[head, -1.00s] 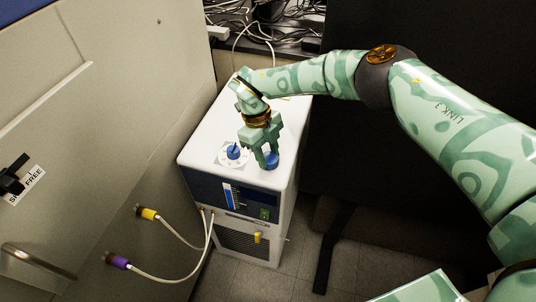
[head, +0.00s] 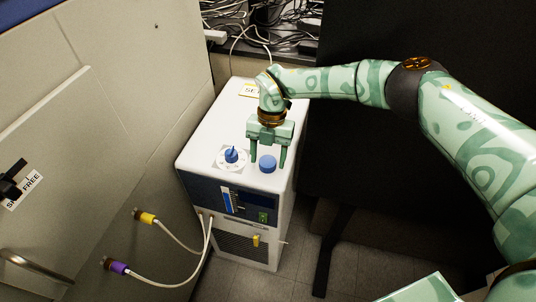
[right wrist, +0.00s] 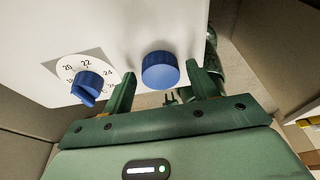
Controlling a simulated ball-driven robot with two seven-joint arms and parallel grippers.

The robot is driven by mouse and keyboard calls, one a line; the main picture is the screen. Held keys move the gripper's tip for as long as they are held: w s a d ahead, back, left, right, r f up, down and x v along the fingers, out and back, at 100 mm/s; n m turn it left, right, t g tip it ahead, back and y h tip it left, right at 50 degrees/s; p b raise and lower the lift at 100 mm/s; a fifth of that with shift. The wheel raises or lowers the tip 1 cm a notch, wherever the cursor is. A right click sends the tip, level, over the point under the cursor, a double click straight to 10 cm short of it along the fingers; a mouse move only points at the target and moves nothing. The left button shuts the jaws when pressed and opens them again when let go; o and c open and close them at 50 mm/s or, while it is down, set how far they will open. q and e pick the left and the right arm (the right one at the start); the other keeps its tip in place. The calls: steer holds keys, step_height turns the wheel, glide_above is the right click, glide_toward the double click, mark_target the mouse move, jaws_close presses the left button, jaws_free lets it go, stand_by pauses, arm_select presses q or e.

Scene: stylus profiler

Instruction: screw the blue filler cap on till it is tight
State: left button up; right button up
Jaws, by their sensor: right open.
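The blue filler cap (head: 267,163) sits on the white top of the chiller-like unit (head: 206,133), near its front right. It looks level; the frames do not show how tight it is. My right gripper (head: 267,152) is open, with one finger to each side of the cap and slightly behind it in the head view. In the right wrist view the cap (right wrist: 160,71) shows between the spread fingers (right wrist: 160,82), with clear gaps on both sides. Nothing is held. My left gripper is not in view.
A blue dial knob (head: 231,155) with a numbered scale stands just left of the cap; it also shows in the right wrist view (right wrist: 88,84). Hoses with yellow (head: 147,217) and purple (head: 117,267) ends run to the unit's front. Cables (head: 285,25) lie behind. A dark panel is at the right.

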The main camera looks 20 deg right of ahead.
steer(key=shift+r, duration=0.1)
steer(key=p+v, duration=0.2)
steer(key=v, duration=0.3)
steer(key=shift+r, duration=0.4)
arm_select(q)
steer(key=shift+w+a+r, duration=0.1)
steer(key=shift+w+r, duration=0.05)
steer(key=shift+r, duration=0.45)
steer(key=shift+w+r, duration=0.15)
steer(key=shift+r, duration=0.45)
arm_select(e)
steer(key=shift+w+r, duration=0.2)
steer(key=shift+r, duration=0.35)
arm_select(q)
steer(key=shift+p, duration=0.3)
arm_select(e)
steer(key=shift+r, duration=0.1)
